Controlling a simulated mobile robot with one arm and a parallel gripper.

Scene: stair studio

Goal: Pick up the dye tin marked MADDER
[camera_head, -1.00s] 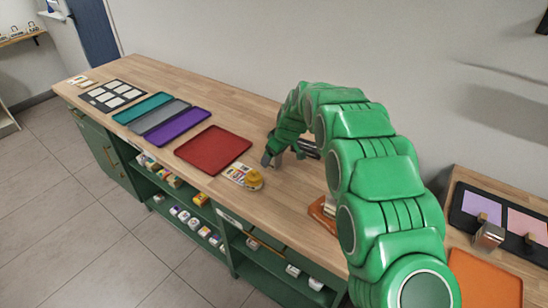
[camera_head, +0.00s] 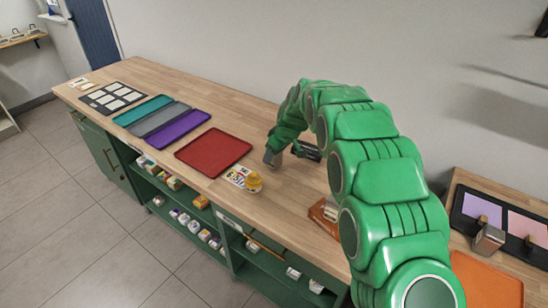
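My green arm reaches from the lower right over the wooden counter (camera_head: 235,103). My gripper (camera_head: 270,160) hangs at the arm's far end, low over the counter, right of the red tray. It is small and seen from the side, so I cannot tell whether its fingers are open. Several small tins and boxes stand on the shelves below the counter, among them an orange-yellow one (camera_head: 201,201) and a group of white and purple ones (camera_head: 206,235). Their labels are too small to read, so I cannot tell which is marked MADDER.
On the counter lie a red tray (camera_head: 213,150), a purple tray (camera_head: 180,128), a grey tray (camera_head: 160,121) and a teal tray (camera_head: 142,110). A yellow object (camera_head: 253,182) sits by a patterned card (camera_head: 238,176). An orange tray (camera_head: 485,282) lies at right.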

